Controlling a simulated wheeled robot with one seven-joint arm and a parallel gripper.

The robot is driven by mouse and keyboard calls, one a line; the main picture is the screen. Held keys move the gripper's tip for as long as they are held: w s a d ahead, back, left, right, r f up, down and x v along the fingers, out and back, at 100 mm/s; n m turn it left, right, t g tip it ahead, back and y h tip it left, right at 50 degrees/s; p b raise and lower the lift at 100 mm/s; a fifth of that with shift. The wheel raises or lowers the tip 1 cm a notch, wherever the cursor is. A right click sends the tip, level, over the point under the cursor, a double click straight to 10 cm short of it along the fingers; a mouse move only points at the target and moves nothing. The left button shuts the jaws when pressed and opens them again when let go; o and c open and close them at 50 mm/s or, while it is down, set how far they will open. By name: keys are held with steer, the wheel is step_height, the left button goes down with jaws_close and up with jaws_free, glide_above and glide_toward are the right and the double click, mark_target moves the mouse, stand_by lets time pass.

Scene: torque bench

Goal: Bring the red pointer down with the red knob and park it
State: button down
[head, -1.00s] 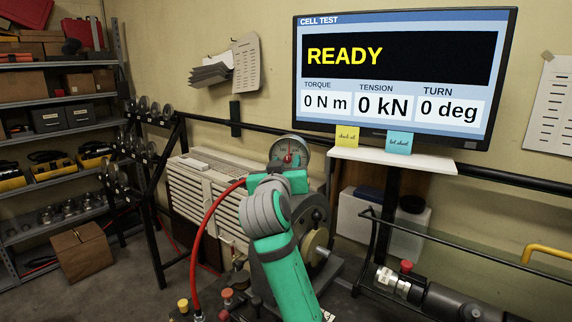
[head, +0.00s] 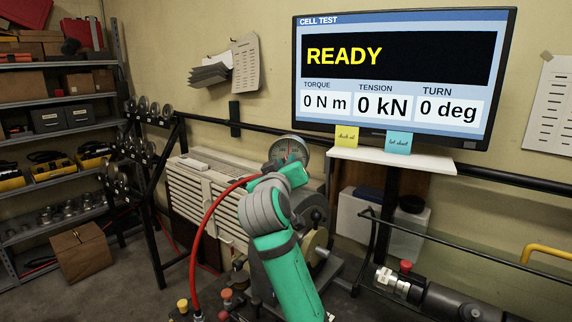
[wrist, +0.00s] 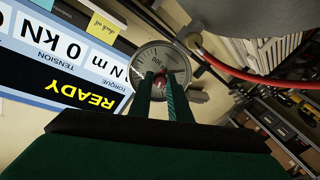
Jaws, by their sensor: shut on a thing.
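The round dial gauge (head: 290,147) stands on top of the grey machine, beyond my arm. Its pale face also shows in the wrist view (wrist: 149,56). My gripper (wrist: 163,84) reaches to the middle of this face, its two green fingers close together. A bit of the red knob (wrist: 164,76) shows between the fingertips, and the gripper is shut on it. In the head view my gripper (head: 290,170) covers the lower part of the dial and hides the knob. The red pointer is too small and too covered to read its angle surely.
The monitor (head: 401,75) reads READY, 0 N m, 0 kN and 0 deg. A red hose (head: 196,240) arches left of my arm.

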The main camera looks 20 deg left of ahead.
steer(key=shift+a+n+h, duration=0.1)
steer(key=shift+n+h, duration=0.2)
steer(key=shift+n, duration=5.9)
steer(key=c, duration=1.6)
jaws_free()
steer(key=shift+s, duration=0.1)
steer(key=shift+c, duration=0.2)
steer(key=shift+r, duration=0.1)
steer(key=s+d, duration=0.1)
steer(key=s, duration=0.9)
steer(key=shift+s+d+r, duration=0.2)
steer(key=shift+s+r, duration=0.05)
steer(key=shift+s, duration=0.1)
